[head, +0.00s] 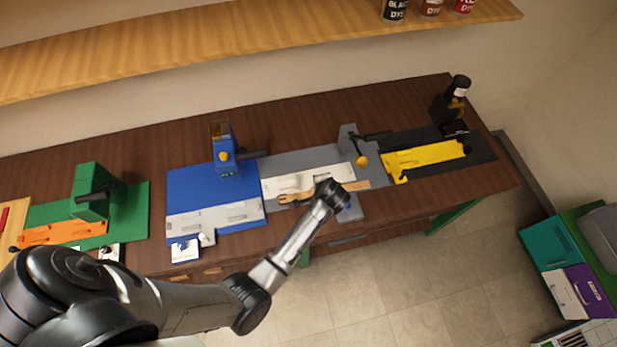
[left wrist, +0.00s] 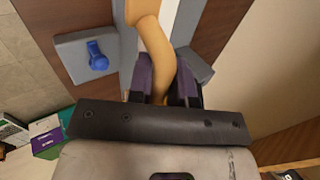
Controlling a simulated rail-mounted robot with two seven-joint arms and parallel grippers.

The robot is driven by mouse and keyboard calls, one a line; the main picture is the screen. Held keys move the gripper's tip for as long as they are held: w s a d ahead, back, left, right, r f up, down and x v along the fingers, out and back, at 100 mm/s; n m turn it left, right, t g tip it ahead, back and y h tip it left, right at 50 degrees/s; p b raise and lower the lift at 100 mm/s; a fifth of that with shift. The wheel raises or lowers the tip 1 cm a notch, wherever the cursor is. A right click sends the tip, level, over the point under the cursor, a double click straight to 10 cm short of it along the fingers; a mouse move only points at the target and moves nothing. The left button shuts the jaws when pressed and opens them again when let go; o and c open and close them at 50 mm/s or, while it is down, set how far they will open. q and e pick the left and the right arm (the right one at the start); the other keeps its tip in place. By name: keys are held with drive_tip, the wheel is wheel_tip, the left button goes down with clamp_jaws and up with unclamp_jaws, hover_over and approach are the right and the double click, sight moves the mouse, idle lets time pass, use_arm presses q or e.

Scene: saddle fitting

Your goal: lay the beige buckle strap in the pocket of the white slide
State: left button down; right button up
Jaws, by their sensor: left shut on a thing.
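The beige buckle strap (left wrist: 157,45) is between the dark fingers of my left gripper (left wrist: 164,78), which is shut on it. The strap's free end extends away from the fingers in the left wrist view. In the head view the strap (head: 293,197) shows to the left of my left gripper (head: 318,196), over the front part of the white slide (head: 335,174). The slide lies on the grey station. My wrist hides part of the slide, and the pocket cannot be made out clearly. Whether the strap touches the slide cannot be told. My right gripper is not in view.
A blue knob (left wrist: 97,57) sits on a grey plate beside the strap. The blue station (head: 190,185) is to the left, and the yellow slide (head: 425,158) on a black mat is to the right.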

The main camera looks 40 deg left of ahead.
use_arm(q)
drive_tip(key=w+a+f+b, duration=0.1)
drive_tip(key=a+f+b, duration=0.1)
drive_tip(key=a, duration=0.1)
drive_tip(key=w+a+f+b, duration=0.2)
drive_tip(key=a+b, duration=0.1)
drive_tip(key=w+a+f+b, duration=0.1)
drive_tip(key=a+f+b, duration=0.1)
drive_tip(key=a+f, duration=0.1)
drive_tip(key=shift+w+a+b, duration=0.1)
drive_tip(key=shift+w+b, duration=0.15)
drive_tip(key=shift+b, duration=0.1)
drive_tip(key=shift+w+a+f+b, duration=0.2)
drive_tip(key=shift+w+a+b, duration=0.15)
drive_tip(key=shift+a+b, duration=0.3)
wheel_tip(320, 180, down, 4)
drive_tip(key=b, duration=0.5)
drive_tip(key=c, duration=1.1)
unclamp_jaws()
drive_tip(key=shift+o, duration=0.2)
